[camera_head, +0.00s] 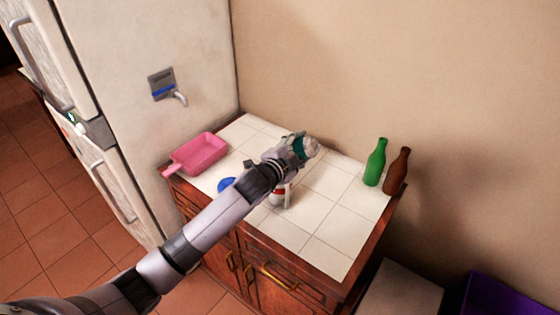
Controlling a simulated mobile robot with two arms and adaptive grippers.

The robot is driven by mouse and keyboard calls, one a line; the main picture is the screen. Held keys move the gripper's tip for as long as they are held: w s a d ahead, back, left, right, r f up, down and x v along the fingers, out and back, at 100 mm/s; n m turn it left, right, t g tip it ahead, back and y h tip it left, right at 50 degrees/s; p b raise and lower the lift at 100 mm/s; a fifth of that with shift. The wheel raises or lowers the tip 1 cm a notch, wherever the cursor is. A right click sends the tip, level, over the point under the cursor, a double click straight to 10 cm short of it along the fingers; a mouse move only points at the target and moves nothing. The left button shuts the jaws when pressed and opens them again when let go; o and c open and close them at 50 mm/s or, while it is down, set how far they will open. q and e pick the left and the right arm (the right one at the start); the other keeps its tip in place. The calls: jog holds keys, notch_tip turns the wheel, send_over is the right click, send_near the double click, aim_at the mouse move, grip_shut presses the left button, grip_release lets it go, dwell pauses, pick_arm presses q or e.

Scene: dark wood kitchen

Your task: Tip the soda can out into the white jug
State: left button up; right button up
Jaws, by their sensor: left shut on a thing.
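My left gripper (298,148) reaches over the tiled counter and is shut on a teal can with a pale end (312,147). It looks like the soda can; it lies tilted well over on its side, its pale end towards the upper right, and the gripper hides much of it. A white vessel with a red patch (279,197) stands on the counter just below the gripper. It seems to be the white jug, and my arm hides its upper part. I cannot tell whether anything is flowing. My right gripper is not in view.
A pink handled tray (207,150) lies at the counter's left, and a blue disc (227,185) lies close to my forearm. A green bottle (375,162) and a brown bottle (396,172) stand at the right edge. The counter's front right (325,245) is clear.

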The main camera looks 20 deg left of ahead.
pick_arm(q)
jog(key=shift+a+r+n+p, duration=0.3)
jog(key=shift+a+r+n, duration=0.1)
jog(key=shift+n, duration=0.2)
jog(key=shift+a+n+h, duration=0.15)
jog(key=shift+n+h, duration=0.15)
jog(key=shift+h, duration=0.1)
jog(key=shift+a+r+n, duration=0.2)
jog(key=shift+n, duration=0.2)
dwell(0.9)
